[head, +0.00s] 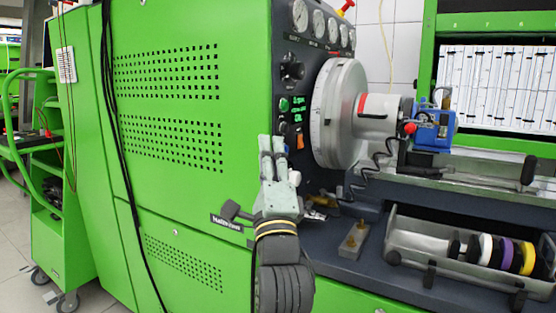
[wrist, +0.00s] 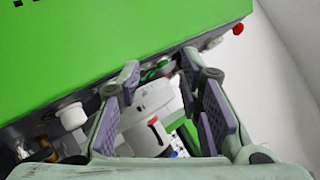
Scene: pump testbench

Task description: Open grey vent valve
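No part is clearly marked as the grey vent valve. A pale grey-white knob (head: 295,178) sits on the dark panel edge, just right of my gripper's fingers in the head view. A similar pale knob (wrist: 72,115) shows in the wrist view, left of and outside the fingers. I cannot tell whether it is the valve. My gripper (head: 272,143) points up in front of the bench's control panel, partly covering its lower portion. In the wrist view my gripper (wrist: 162,68) is open, with a gap between its pads and nothing held.
The panel carries a black knob (head: 291,70), a green button (head: 284,104) and several gauges (head: 318,23). A large metal flywheel (head: 337,113) and a blue pump (head: 434,128) stand to the right. A tray (head: 470,278) with coloured rings lies below.

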